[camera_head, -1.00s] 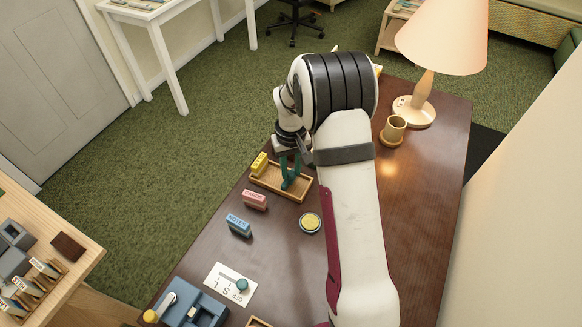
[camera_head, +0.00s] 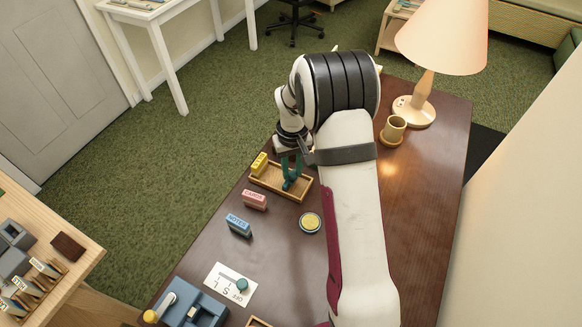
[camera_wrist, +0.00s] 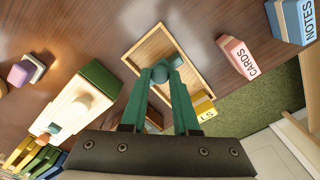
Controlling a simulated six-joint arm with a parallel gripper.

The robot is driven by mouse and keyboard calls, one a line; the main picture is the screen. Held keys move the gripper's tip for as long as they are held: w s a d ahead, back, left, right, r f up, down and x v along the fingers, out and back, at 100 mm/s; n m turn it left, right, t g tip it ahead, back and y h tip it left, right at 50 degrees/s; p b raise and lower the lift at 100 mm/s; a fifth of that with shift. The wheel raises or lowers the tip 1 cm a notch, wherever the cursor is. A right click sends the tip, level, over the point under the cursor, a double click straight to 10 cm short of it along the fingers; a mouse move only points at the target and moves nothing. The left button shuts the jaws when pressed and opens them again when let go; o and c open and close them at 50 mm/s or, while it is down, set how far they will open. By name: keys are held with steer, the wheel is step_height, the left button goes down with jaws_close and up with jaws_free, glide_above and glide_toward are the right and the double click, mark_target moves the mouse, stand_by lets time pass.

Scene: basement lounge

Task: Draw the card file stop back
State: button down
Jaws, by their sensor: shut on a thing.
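My gripper (camera_wrist: 160,80) has two teal fingers that come together at the tips. They are shut on a small dark teal piece (camera_wrist: 175,60) at a light wooden tray (camera_wrist: 148,45). The tray also shows in the head view (camera_head: 268,186), with my fingers (camera_head: 290,184) reaching down over it. A yellow block (camera_head: 259,164) is at the tray's left end. In the wrist view, a long wood and green box (camera_wrist: 98,75) with a pale knob lies left of the fingers. Several coloured cards (camera_wrist: 30,160) sit near its lower end. I cannot tell which part is the card file stop.
Pink CARDS (camera_head: 255,200) and blue NOTES (camera_head: 239,225) blocks stand near the tray. A round yellow-topped tin (camera_head: 310,222), a lettered slider plate (camera_head: 231,285), a mug (camera_head: 393,130) and a lamp (camera_head: 414,110) stand on the dark desk. My arm hides the desk's middle.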

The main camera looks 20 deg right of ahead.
steer(key=s+d, duration=0.2)
steer(key=shift+s+d, duration=0.35)
steer(key=c, duration=0.7)
jaws_free()
steer(key=shift+o, duration=0.2)
steer(key=shift+r, duration=0.1)
step_height(320, 180, up, 16)
